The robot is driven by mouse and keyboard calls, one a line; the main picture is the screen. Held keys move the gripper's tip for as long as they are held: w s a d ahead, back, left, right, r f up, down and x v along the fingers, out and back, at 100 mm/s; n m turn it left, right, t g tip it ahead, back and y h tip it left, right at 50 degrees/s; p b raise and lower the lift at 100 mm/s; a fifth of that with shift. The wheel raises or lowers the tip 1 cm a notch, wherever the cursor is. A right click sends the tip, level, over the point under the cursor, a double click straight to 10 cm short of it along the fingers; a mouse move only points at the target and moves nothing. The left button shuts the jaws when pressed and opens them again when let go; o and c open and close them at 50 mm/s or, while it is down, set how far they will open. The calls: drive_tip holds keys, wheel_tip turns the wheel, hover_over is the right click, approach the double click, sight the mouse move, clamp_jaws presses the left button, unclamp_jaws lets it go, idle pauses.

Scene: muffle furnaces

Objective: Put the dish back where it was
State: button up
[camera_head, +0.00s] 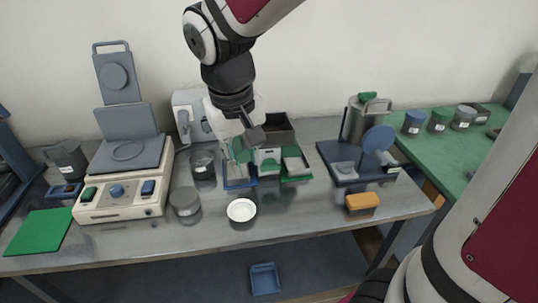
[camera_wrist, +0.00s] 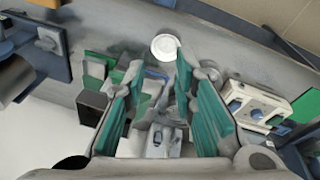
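The dish, small, round and white, is on the grey bench near its front edge in the head view (camera_head: 241,210). It also shows in the wrist view (camera_wrist: 165,47), beyond my fingertips. My gripper (camera_head: 252,153) hangs over the trays at the back middle of the bench, behind the dish and apart from it. In the wrist view my gripper (camera_wrist: 160,64) has its two green-padded fingers spread wide, with nothing held between them. My wrist and fingers hide part of the trays below.
A cream device (camera_head: 122,190) with a raised plate stands left of the dish, with a grey cylinder (camera_head: 185,203) between. Small trays (camera_head: 296,178) lie behind. An orange block (camera_head: 362,201) and a dark-based device (camera_head: 343,175) are to the right.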

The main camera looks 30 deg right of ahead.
drive_tip(key=s+d+r+t, duration=0.1)
drive_tip(key=s+r, duration=0.1)
drive_tip(key=s, duration=0.5)
drive_tip(key=s+d+r+t+y, duration=0.1)
drive_tip(key=s+r+t, duration=0.1)
drive_tip(key=s, duration=0.5)
drive_tip(key=shift+d+r+y, duration=0.15)
drive_tip(key=shift+r+y, duration=0.15)
drive_tip(key=shift+r, duration=0.25)
drive_tip(key=shift+w, duration=0.1)
